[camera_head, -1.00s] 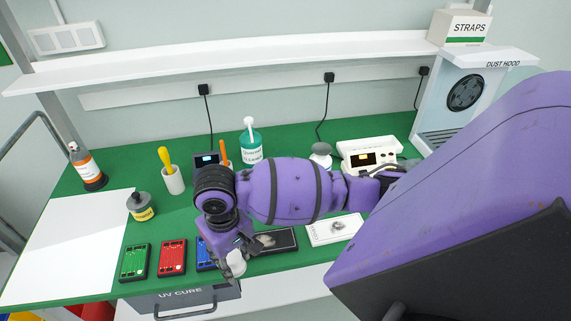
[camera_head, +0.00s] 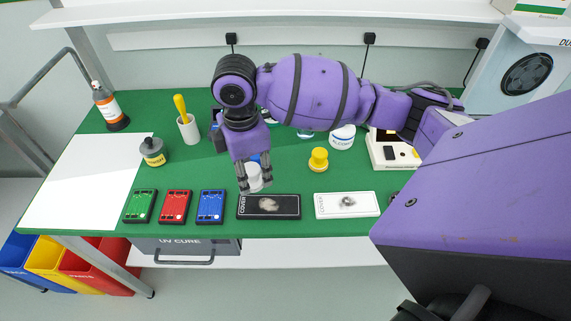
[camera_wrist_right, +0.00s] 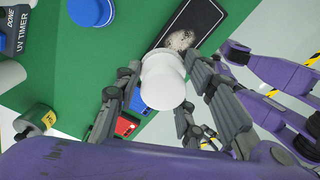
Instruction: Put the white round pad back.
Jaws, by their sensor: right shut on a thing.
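The white round pad (camera_head: 254,183) is between the fingers of my right gripper (camera_head: 255,188), above the green bench just behind the left end of the black cover (camera_head: 284,207). In the right wrist view, the white pad (camera_wrist_right: 163,82) shows a stepped round shape, with the shut fingers of my right gripper (camera_wrist_right: 168,95) on either side. A blue round pad (camera_wrist_right: 92,11) sits on the bench beyond it, mostly hidden by my gripper in the head view. A yellow round pad (camera_head: 318,160) stands to the right. My left gripper is not seen.
A white cover (camera_head: 347,205) lies right of the black one; both bear smudges. Green (camera_head: 139,206), red (camera_head: 175,206) and blue (camera_head: 210,206) boards lie to the left. An alcohol tub (camera_head: 342,138) stands behind.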

